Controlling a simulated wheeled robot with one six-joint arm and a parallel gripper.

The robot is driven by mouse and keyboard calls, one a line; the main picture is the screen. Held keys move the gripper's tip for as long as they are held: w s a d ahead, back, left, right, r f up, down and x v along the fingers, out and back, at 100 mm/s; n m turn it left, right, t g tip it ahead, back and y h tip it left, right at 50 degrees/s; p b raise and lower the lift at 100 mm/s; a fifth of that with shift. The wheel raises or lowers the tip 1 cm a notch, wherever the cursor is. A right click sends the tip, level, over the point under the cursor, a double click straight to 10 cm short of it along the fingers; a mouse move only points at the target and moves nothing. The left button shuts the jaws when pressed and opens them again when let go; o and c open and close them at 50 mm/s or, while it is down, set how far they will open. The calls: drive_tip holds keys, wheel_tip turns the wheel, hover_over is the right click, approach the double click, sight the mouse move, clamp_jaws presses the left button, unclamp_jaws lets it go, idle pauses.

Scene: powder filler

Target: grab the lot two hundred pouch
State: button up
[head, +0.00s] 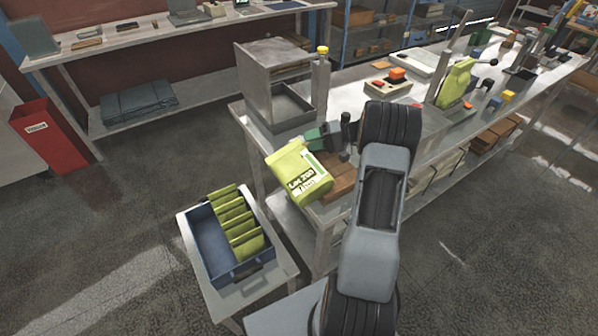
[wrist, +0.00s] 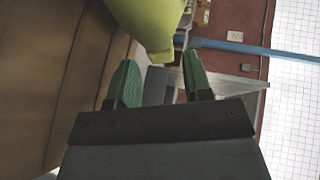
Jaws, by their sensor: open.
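The yellow-green pouch (head: 290,164) is labelled "Lot 200" and sits tilted at the near-left corner of the workbench, beside brown wooden blocks. My gripper (head: 313,136) is just behind the pouch, near its upper right side, with green fingertips. In the wrist view, the two green fingers of my gripper (wrist: 160,80) stand apart with nothing between them. The pouch (wrist: 148,22) shows at the top there, its narrow end just beyond the fingertips. I cannot tell whether a finger touches it. What supports the pouch underneath is hidden.
A blue bin (head: 208,247) with several yellow-green pouches stands on a small cart (head: 192,222) at front left. A grey metal box (head: 268,82) stands on the workbench behind my gripper. Another yellow-green pouch (head: 455,84) is farther right. Brown blocks (head: 338,182) crowd the bench corner.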

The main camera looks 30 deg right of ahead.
sight(299, 145)
drive_tip(key=p+x, duration=0.1)
drive_tip(key=x, duration=0.3)
drive_tip(key=shift+a, duration=0.35)
drive_tip(key=c, duration=0.8)
